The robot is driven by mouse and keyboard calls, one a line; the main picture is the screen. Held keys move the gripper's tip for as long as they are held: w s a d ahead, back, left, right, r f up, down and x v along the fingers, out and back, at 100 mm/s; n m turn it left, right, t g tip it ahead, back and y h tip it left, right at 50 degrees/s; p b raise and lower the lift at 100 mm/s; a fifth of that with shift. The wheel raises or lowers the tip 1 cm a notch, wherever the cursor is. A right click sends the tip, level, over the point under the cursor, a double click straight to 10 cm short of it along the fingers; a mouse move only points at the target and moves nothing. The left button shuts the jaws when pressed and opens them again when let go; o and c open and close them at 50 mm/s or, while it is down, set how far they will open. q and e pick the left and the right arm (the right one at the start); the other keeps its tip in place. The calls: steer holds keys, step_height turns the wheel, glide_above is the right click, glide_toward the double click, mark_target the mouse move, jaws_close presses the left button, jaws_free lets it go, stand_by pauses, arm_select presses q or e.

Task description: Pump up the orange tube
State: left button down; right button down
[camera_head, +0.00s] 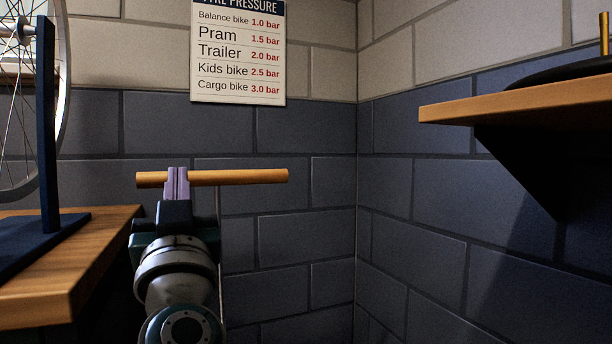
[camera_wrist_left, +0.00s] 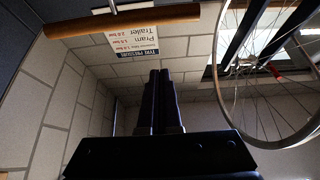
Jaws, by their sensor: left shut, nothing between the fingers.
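The pump's wooden handle (camera_head: 240,177) is a level bar in front of the wall, with a thin rod (camera_head: 219,240) below it. The handle also crosses the top left of the left wrist view (camera_wrist_left: 120,20). My left gripper (camera_head: 177,180) is shut and empty, its fingers overlapping the handle's left part in the head view. In the left wrist view the fingertips (camera_wrist_left: 160,74) appear apart from the bar; I cannot tell if they touch it. The pump's base is hidden. No orange tube shows. My right gripper is out of view.
A sign with tyre pressures (camera_head: 238,50) hangs on the block wall. A wooden bench (camera_head: 70,265) at left bears a wheel (camera_head: 62,80) on a dark stand (camera_head: 47,130). A wooden shelf (camera_head: 510,104) at right carries a dark thing (camera_head: 560,70) and a brass-coloured post (camera_head: 604,35).

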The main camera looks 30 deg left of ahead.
mark_target(217, 191)
arm_select(q)
steer(key=w+a+r+b, duration=0.1)
steer(key=w+a+b, duration=0.3)
steer(key=w+a, duration=0.2)
steer(key=shift+a, duration=0.6)
